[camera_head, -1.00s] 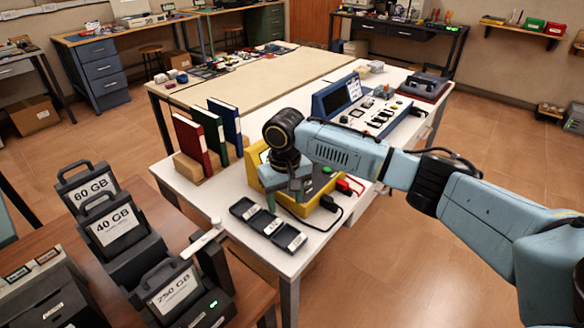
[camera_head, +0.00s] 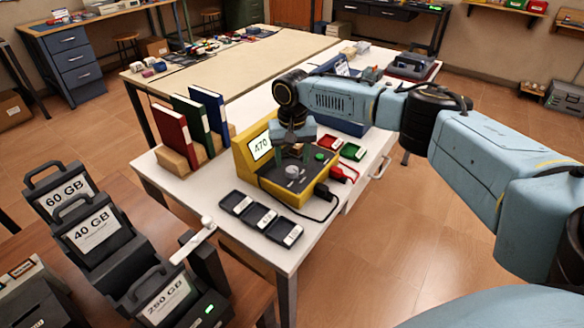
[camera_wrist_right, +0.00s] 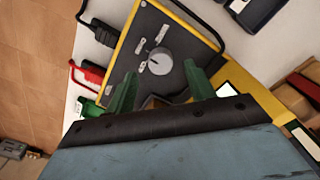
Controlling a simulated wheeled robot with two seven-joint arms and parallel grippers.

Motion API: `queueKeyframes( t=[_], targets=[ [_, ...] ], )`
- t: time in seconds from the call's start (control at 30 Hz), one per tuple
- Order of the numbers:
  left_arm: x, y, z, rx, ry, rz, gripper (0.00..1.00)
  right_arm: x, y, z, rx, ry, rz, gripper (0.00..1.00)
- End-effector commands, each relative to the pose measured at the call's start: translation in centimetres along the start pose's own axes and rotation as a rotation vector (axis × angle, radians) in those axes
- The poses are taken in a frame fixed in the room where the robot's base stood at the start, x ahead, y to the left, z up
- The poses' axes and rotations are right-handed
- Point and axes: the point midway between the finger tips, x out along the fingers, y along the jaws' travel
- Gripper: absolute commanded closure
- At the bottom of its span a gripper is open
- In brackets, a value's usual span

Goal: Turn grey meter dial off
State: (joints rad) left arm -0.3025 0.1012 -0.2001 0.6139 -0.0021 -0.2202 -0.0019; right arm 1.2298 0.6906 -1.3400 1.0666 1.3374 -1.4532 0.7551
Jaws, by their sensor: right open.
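A yellow meter (camera_head: 246,160) with a dark top panel stands on the white table. Its tilted screen reads something like 470. The grey round dial (camera_head: 292,171) sits on the panel and also shows in the right wrist view (camera_wrist_right: 160,61), with small white labels beside it. My right gripper (camera_head: 291,150) hangs above the meter, just behind the dial in the head view. In the right wrist view its green fingers (camera_wrist_right: 160,85) are apart and empty, with the dial beyond their tips, apparently untouched. My left gripper is not in view.
Black and red plugs with cables (camera_head: 325,190) are at the meter's right side. Black trays (camera_head: 262,217) lie in front, red and green trays (camera_head: 353,151) behind right. Upright books (camera_head: 205,118) stand left of the meter. A blue console (camera_head: 340,122) is behind my arm.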

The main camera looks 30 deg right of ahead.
Motion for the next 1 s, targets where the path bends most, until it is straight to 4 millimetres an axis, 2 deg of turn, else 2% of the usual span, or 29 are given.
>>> queueKeyframes(
  t=[0.03,0.2,0.57,0.67,0.9,1.0],
  targets=[
    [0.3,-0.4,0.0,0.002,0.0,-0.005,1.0,1.0,0.0,0.1,-0.001,-0.001,0.002,0.46],
    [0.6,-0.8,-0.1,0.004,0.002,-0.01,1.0,2.7,-0.1,0.0,-0.002,0.0,0.001,0.46],
    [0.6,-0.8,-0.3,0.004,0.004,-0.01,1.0,3.2,0.0,0.0,-0.002,0.0,0.0,0.46],
    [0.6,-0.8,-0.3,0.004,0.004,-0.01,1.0,3.2,0.0,0.0,-0.002,0.0,0.0,0.56],
    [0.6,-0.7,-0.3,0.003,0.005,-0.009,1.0,3.2,0.0,0.0,-0.002,0.0,0.0,0.88],
    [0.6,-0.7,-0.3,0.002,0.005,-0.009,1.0,3.1,0.0,0.0,-0.003,0.0,0.0,0.91]
  ],
)
